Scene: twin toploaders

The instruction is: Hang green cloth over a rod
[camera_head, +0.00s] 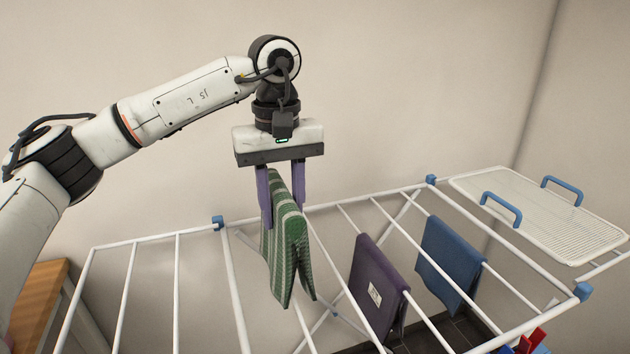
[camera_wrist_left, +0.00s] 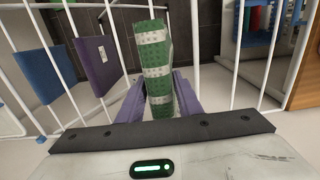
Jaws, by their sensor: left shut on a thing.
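The green cloth (camera_head: 286,245) has pale stripes and hangs folded from my left gripper (camera_head: 281,205). The gripper points down with its purple fingers shut on the cloth's upper part. The cloth's lower corners hang at about the height of the white rods of the drying rack (camera_head: 232,290); I cannot tell whether it touches a rod. In the left wrist view the green cloth (camera_wrist_left: 155,70) extends out between the fingers (camera_wrist_left: 158,105). My right gripper is not in view.
A purple cloth (camera_head: 377,280) and a blue cloth (camera_head: 450,262) hang over rods to the right. A white mesh tray (camera_head: 540,215) with blue handles sits at the rack's far right. Rods at the left are bare. A wooden surface (camera_head: 36,300) stands at the left edge.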

